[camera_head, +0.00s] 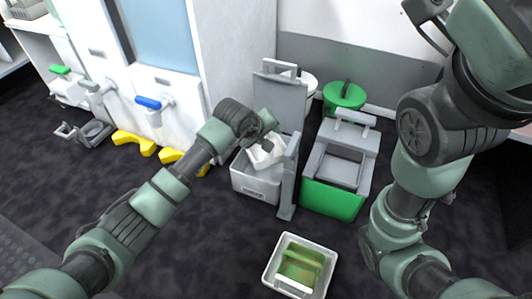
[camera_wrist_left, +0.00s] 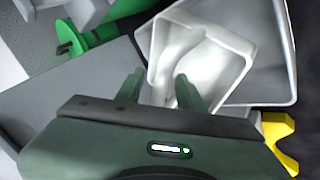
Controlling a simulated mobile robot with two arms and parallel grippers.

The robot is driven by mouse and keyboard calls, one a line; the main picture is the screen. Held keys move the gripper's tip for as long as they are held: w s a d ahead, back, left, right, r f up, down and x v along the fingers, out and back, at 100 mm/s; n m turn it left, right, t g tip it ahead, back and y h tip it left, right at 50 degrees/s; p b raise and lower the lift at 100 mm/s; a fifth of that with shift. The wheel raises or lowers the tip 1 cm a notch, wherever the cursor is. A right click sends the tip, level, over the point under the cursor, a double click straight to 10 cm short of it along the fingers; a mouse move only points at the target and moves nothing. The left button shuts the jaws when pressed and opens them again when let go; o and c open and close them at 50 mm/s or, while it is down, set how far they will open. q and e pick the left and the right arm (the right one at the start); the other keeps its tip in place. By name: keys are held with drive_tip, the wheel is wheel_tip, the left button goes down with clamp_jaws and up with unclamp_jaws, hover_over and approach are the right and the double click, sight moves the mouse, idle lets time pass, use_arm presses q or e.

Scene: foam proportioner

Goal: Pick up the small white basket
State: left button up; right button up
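The small white basket (camera_head: 266,154) sits tilted at the opening of the white bin (camera_head: 255,184), partly behind my left gripper (camera_head: 266,135). In the left wrist view the white basket (camera_wrist_left: 215,65) shows its hollow inside. There my left gripper (camera_wrist_left: 158,90) has its two green fingers apart, one on each side of the basket's near wall; one finger overlaps the inside. I cannot tell whether they touch the wall. My right gripper (camera_head: 428,14) shows only in part at the top right of the head view, away from the basket.
The bin's grey lid (camera_head: 281,100) stands raised behind it. A green bin (camera_head: 334,195) stands to the right, with a round green lid (camera_head: 344,95) behind. A white tray with green inside (camera_head: 270,276) is at the front. Yellow pieces (camera_head: 134,142) lie left. Dark floor is clear between.

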use_arm(q)
drive_tip(key=shift+w, duration=0.1)
clamp_jaws()
idle(1.4)
